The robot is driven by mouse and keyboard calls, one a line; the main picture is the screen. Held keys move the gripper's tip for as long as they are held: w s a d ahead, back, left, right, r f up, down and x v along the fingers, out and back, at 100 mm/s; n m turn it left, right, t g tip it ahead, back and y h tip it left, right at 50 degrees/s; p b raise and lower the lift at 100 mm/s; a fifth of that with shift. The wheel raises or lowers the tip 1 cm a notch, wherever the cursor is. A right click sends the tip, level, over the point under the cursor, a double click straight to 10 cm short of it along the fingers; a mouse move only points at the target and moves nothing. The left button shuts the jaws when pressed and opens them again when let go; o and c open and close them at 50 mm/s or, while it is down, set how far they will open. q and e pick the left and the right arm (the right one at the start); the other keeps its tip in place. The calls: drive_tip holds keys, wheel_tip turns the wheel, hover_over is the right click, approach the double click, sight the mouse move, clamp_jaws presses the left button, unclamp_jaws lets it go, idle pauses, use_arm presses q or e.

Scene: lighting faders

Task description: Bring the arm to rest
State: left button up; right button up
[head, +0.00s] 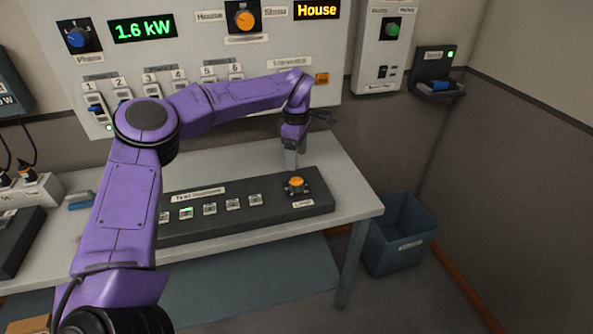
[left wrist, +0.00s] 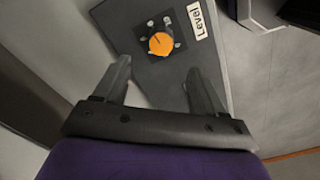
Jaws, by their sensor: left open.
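My left arm, purple, reaches in from the left across the table in the head view. My left gripper (head: 291,158) points down just behind the orange Level knob (head: 296,182) on the dark test box (head: 262,217). In the left wrist view the gripper (left wrist: 158,85) is open and empty. The orange knob (left wrist: 160,43) lies beyond its fingertips, apart from both fingers. The Level label (left wrist: 200,20) sits beside the knob. My right gripper is not in view.
The wall panel (head: 190,62) with numbered faders stands close behind my arm. A grey-blue bin (head: 399,235) stands on the floor right of the table (head: 345,190). A small shelf (head: 437,93) is on the back wall. The table's right end is clear.

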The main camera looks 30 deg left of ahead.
use_arm(q)
drive_tip(key=shift+r, duration=0.45)
